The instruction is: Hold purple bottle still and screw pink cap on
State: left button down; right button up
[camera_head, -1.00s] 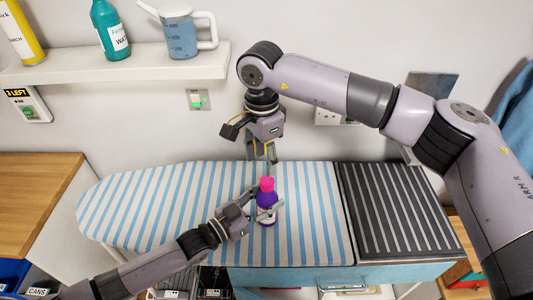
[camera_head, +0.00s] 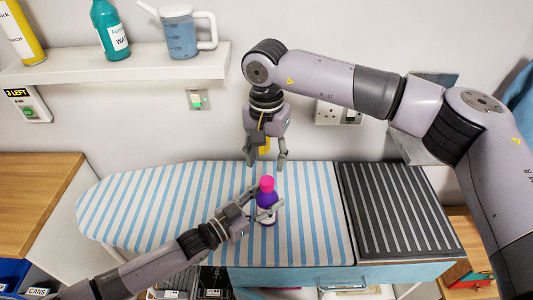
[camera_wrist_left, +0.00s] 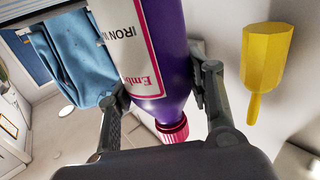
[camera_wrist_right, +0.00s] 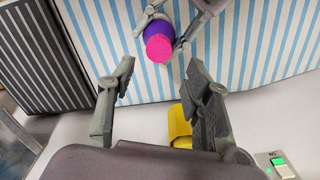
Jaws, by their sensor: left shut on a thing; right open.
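The purple bottle (camera_head: 267,200) stands upright on the striped ironing board, with the pink cap (camera_head: 267,184) on its top. The left wrist view shows the bottle's labelled body (camera_wrist_left: 160,60) and the ribbed cap (camera_wrist_left: 173,131) at its neck. Whether the cap is screwed tight cannot be told. My left gripper (camera_head: 268,199) is shut on the bottle from the left, below the cap. My right gripper (camera_head: 266,162) is open and empty, pointing down above and slightly behind the cap. In the right wrist view, the cap (camera_wrist_right: 159,48) lies just beyond the open fingertips, roughly centred between them.
The ironing board (camera_head: 150,200) is clear left of the bottle. A dark ribbed mat (camera_head: 400,210) lies to the right. A yellow object with a thin handle (camera_wrist_left: 266,55) is near the wall behind my right gripper. A shelf (camera_head: 110,72) holds bottles and a jug.

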aim_at(266, 180)
pick_arm(q)
jog(key=shift+f, duration=0.1)
pick_arm(e)
notch_tip(266, 180, down, 8)
jog(key=shift+r, duration=0.25)
jog(key=shift+c, duration=0.2)
grip_shut()
dwell(0.3)
